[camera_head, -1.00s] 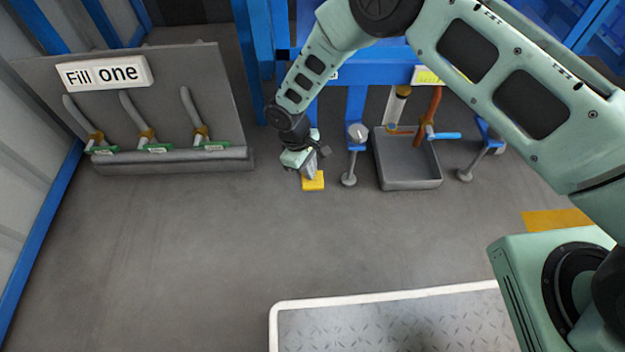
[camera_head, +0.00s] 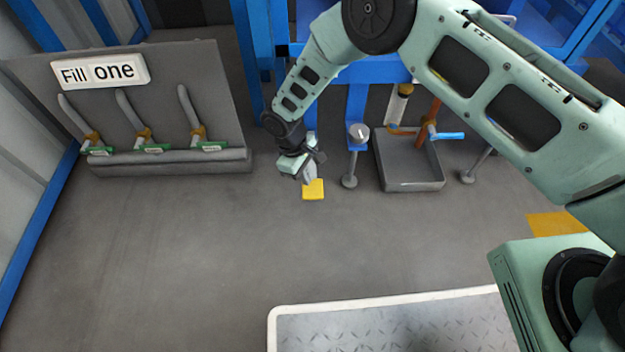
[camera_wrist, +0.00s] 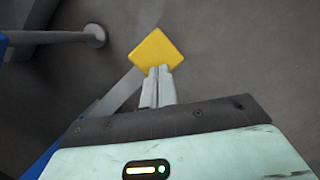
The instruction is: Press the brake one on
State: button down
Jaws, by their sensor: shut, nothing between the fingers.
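A yellow square pad (camera_head: 313,190) sits low over the floor near the blue frame, and I take it for the brake pedal. My gripper (camera_head: 309,178) is shut and empty, fingers pointing down at the pad's back edge. In the wrist view the pad (camera_wrist: 157,49) lies just beyond the closed fingertips (camera_wrist: 159,70), which overlap its near corner. I cannot tell whether they touch it. A grey lever runs from the pad's side toward the blue frame.
A panel with a "Fill one" sign (camera_head: 100,71) and several grey handles stands at left. A post with a round knob (camera_head: 358,133) and a grey tray (camera_head: 412,186) are right of the gripper. A white-edged tread plate (camera_head: 390,325) lies in front. Open floor lies between.

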jog(key=shift+w+a+r, duration=0.2)
jog(key=shift+w+a, duration=0.1)
jog(key=shift+a, duration=0.15)
jog(key=shift+w+a+r, duration=0.15)
jog(key=shift+w+a, duration=0.1)
jog(key=shift+a, duration=0.15)
jog(key=p+v, duration=0.3)
jog(key=v, duration=0.4)
jog(key=shift+r, duration=0.2)
